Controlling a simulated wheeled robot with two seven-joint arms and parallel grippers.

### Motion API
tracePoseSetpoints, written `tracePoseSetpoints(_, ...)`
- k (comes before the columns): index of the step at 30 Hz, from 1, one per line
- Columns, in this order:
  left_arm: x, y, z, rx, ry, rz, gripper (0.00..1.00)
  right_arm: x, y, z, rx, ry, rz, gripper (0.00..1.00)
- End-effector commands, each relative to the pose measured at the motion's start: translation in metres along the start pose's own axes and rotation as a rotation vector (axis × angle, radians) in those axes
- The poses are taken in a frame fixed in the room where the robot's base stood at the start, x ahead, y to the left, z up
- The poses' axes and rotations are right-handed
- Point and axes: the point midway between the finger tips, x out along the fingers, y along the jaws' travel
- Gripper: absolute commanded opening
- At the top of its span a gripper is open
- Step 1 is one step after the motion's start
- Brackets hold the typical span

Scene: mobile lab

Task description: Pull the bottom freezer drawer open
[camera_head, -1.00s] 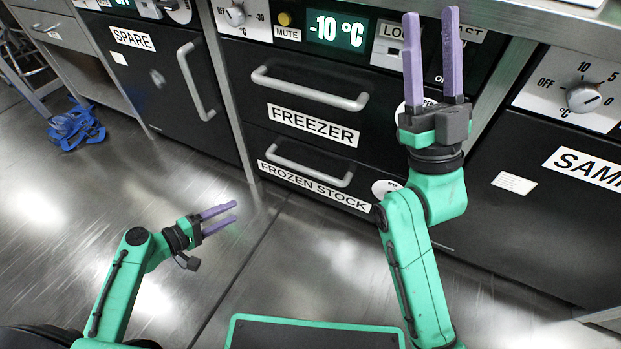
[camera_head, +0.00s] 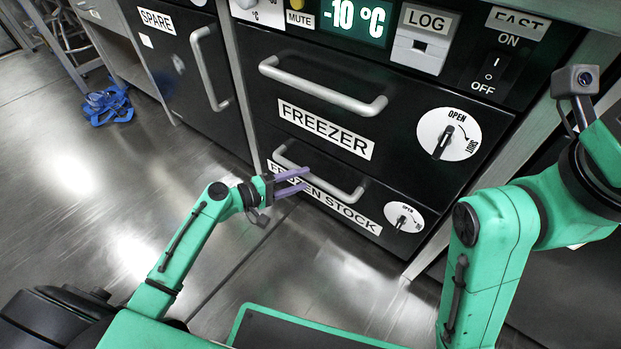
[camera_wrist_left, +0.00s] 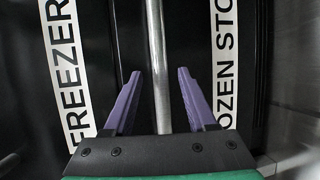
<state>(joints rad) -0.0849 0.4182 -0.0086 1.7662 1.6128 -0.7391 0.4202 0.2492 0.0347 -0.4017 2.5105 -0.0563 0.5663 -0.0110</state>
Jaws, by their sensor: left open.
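The bottom freezer drawer (camera_head: 345,207), labelled FROZEN STOCK, is shut below the FREEZER drawer. Its metal bar handle (camera_head: 345,193) runs across its front. My left gripper (camera_head: 293,180) is open at the left part of this handle. In the left wrist view the handle bar (camera_wrist_left: 158,60) runs between the two purple fingers (camera_wrist_left: 158,85), with a gap on each side. The drawer's round dial (camera_head: 404,217) is marked OPEN. My right arm (camera_head: 510,220) is at the right; its gripper fingers are out of view.
The FREEZER drawer (camera_head: 350,120) above has its own handle (camera_head: 322,87) and an OPEN/SHUT dial (camera_head: 449,134). A SPARE door (camera_head: 185,60) is at the left. A blue heap (camera_head: 108,105) lies on the floor. The floor (camera_head: 110,190) before the drawer is clear.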

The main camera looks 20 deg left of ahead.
Motion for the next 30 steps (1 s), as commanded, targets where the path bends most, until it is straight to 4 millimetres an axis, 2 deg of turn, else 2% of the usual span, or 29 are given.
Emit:
tracePoseSetpoints(3,0.025,-0.001,-0.001,0.001,0.0,0.002,0.57,0.0,0.0,-0.002,-0.005,0.009,-0.005,0.5)
tracePoseSetpoints(6,0.035,-0.001,-0.001,0.002,0.001,0.0,0.57,0.002,0.001,-0.003,-0.007,0.014,-0.007,0.5)
tracePoseSetpoints(14,0.038,0.0,0.0,0.001,0.0,-0.001,0.57,0.003,0.001,-0.003,-0.008,0.012,-0.008,0.5)
tracePoseSetpoints(15,0.038,0.0,0.0,0.001,0.0,-0.001,0.49,0.003,0.001,-0.003,-0.008,0.012,-0.008,0.5)
tracePoseSetpoints(19,0.038,0.0,0.0,0.001,0.0,-0.001,0.0,0.003,0.001,-0.003,-0.008,0.012,-0.008,0.5)
tracePoseSetpoints(30,0.038,-0.001,0.0,0.001,0.0,-0.002,0.0,0.003,0.001,-0.003,-0.008,0.012,-0.008,0.5)
